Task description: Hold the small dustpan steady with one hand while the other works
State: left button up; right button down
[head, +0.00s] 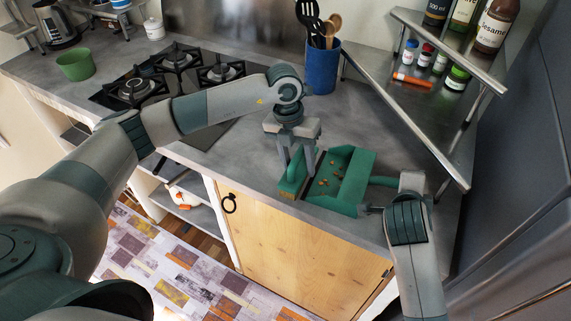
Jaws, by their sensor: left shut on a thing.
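The small green dustpan (354,181) lies on the grey counter near its front edge, with several brown crumbs (326,182) in it. Its handle points right. My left gripper (297,170) points down at the dustpan's left side. It is shut on what looks like a small brush (289,189) with a brown lower part, mostly hidden by the fingers. The brush is at the pan's open left side; I cannot tell whether they touch. My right gripper (388,197) is at the end of the dustpan's handle. Its fingers are partly hidden, so its grip on the handle is unclear.
A blue utensil crock (322,68) stands behind the dustpan. A steel shelf (450,100) with bottles and small jars stands at the right, close to my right arm. A gas hob (175,72) and a green bowl (75,65) are at the left.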

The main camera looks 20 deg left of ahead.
pick_arm(q)
jog(key=r, duration=0.5)
jog(key=d+r, duration=0.1)
jog(key=r, duration=0.2)
jog(key=shift+w+r, duration=0.1)
jog(key=shift+w, duration=0.25)
jog(key=shift+a, duration=0.1)
pick_arm(e)
jog(key=c, duration=1.5)
grip_release()
jog(key=shift+s, duration=0.1)
jog(key=v, duration=1.1)
jog(key=shift+s+r, duration=0.25)
jog(key=shift+r, duration=0.1)
